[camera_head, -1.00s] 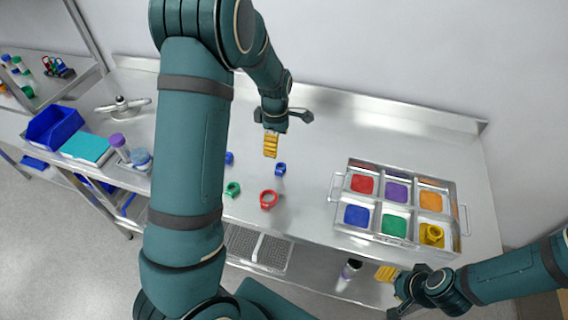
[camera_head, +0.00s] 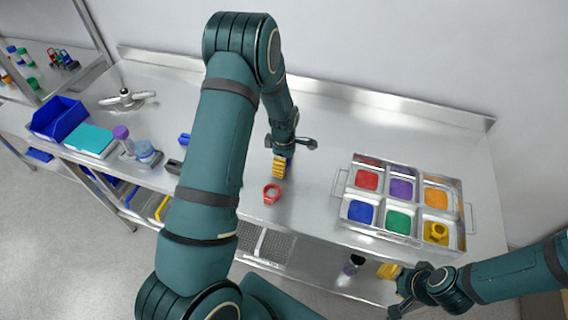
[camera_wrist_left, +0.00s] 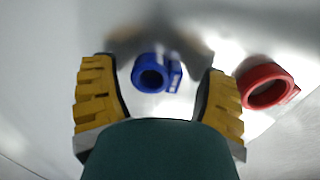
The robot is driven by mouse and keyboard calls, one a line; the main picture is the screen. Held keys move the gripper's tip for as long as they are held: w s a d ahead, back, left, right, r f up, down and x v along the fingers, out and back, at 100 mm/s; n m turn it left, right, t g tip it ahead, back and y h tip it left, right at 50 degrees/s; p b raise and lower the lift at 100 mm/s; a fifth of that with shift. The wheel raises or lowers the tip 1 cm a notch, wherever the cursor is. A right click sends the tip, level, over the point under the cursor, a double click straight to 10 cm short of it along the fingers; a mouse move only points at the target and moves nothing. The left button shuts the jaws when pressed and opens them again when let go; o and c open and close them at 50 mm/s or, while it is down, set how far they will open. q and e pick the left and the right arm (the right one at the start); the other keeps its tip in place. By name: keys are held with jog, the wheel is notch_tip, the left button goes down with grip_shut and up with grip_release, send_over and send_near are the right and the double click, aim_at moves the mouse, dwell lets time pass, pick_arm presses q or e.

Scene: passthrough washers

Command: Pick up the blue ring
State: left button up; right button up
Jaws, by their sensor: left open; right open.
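The blue ring (camera_wrist_left: 152,73) stands out in the left wrist view, between the two yellow fingers of my left gripper (camera_wrist_left: 158,92) and slightly beyond them, touching neither. In the head view my left gripper (camera_head: 281,170) points down at the table and mostly hides this ring. It is open and empty. A red ring (camera_head: 272,194) lies just in front of it; in the left wrist view the red ring (camera_wrist_left: 266,87) is right of the right finger. My right gripper (camera_head: 388,270) is open and empty at the lower right, off the table's front edge.
A metal tray (camera_head: 402,238) with coloured compartments stands right; a yellow ring (camera_head: 437,231) sits in one. A blue bin (camera_head: 58,118), a teal box (camera_head: 90,140) and capped jars stand left. Table between red ring and tray is clear.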

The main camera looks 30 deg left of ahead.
pick_arm(q)
jog(key=c, duration=0.8)
